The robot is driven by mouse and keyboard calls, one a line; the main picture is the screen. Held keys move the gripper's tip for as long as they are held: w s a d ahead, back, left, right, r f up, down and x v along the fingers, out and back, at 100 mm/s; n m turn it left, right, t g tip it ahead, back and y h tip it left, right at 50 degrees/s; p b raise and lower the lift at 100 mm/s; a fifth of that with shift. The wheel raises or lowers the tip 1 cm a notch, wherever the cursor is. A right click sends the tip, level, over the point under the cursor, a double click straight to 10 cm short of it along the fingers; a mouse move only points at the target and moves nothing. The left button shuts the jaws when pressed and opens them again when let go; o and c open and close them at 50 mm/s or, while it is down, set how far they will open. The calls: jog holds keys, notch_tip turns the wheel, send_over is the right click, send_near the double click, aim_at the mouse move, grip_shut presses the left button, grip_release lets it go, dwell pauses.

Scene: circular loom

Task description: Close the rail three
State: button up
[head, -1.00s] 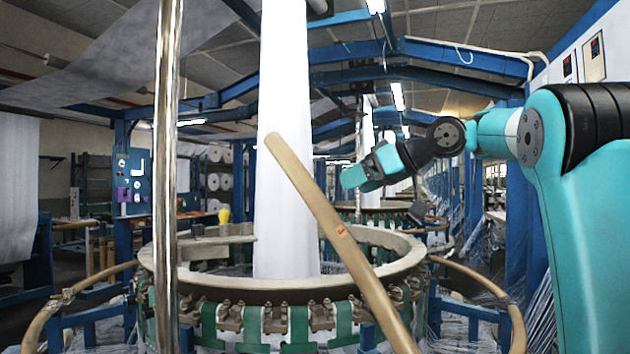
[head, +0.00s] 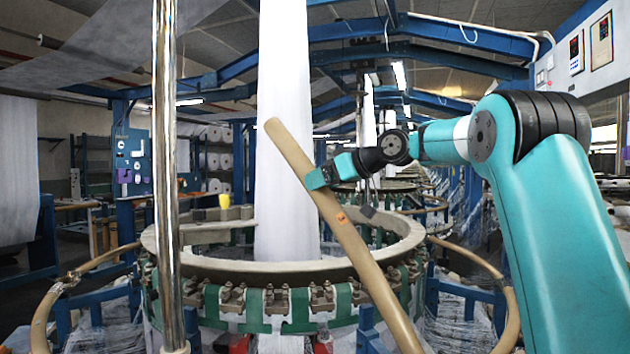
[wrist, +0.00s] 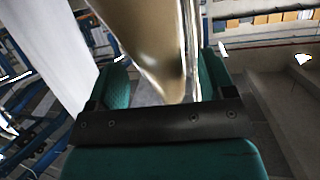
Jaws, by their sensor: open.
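A tan rail (head: 340,225) stands raised and tilted in the head view, leaning up to the left in front of the loom. It has a small orange mark; no number is readable, so I cannot tell whether it is rail three. My gripper (head: 318,179) is at its upper part, partly hidden at the rail's edge. In the wrist view my gripper (wrist: 164,80) is open, with one green finger on each side of the rail (wrist: 150,45). I cannot tell whether either finger touches it.
The loom's round ring (head: 200,268) stands behind the rail, with white fabric (head: 284,130) rising from it. A shiny metal post (head: 165,170) stands at left. Other curved tan rails lie low at left (head: 85,270) and right (head: 485,265).

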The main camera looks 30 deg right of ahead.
jog(key=shift+x, duration=1.35)
